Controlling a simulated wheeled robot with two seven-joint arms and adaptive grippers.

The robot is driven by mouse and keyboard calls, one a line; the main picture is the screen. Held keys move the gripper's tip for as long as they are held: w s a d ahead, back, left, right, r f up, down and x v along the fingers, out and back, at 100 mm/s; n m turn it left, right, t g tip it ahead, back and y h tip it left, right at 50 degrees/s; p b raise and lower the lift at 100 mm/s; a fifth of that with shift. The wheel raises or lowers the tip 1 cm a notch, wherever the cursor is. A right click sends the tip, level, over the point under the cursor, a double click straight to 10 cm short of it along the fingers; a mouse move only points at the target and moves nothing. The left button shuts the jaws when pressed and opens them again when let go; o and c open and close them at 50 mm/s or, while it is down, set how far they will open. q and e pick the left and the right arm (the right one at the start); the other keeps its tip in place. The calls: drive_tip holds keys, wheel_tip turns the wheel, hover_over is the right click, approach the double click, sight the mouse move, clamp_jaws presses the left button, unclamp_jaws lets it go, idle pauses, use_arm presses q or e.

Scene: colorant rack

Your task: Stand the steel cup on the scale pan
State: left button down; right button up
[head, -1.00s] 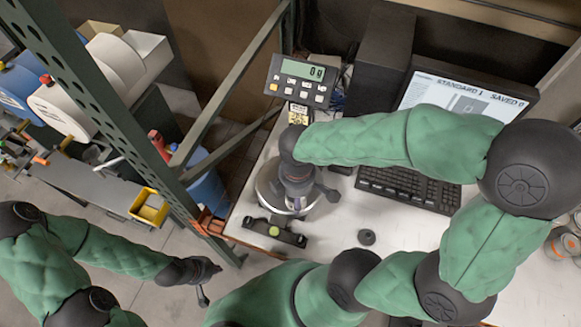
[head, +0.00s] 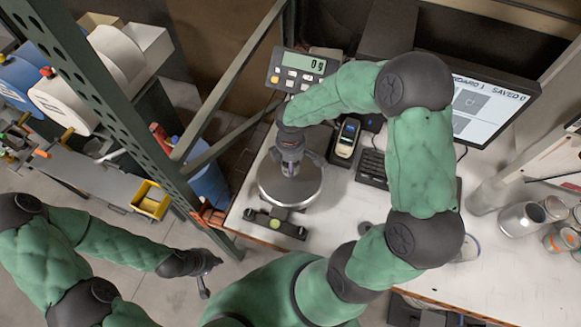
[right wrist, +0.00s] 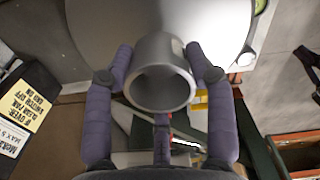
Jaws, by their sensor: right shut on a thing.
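The steel cup (right wrist: 160,75) is a grey cylinder with its open mouth toward my right wrist camera. My right gripper (right wrist: 163,78) is shut on it, one purple finger on each side. In the right wrist view the round scale pan (right wrist: 90,25) lies beyond the cup; whether they touch cannot be told. In the head view my right gripper (head: 290,165) is over the back part of the scale pan (head: 290,193), and the cup is mostly hidden by it. My left gripper (head: 203,272) hangs over the floor at the left, fingers apart and empty.
The scale display (head: 303,63) stands behind the pan. A green rack post (head: 90,110) rises at the left. Metal cans (head: 522,219) stand at the right; the table between is largely clear.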

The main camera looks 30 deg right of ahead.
drive_tip(key=shift+w+f, duration=0.1)
drive_tip(key=shift+f, duration=1.4)
drive_tip(key=shift+f, duration=0.15)
drive_tip(key=o, duration=1.3)
wheel_tip(320, 180, up, 12)
drive_tip(key=shift+r, duration=0.2)
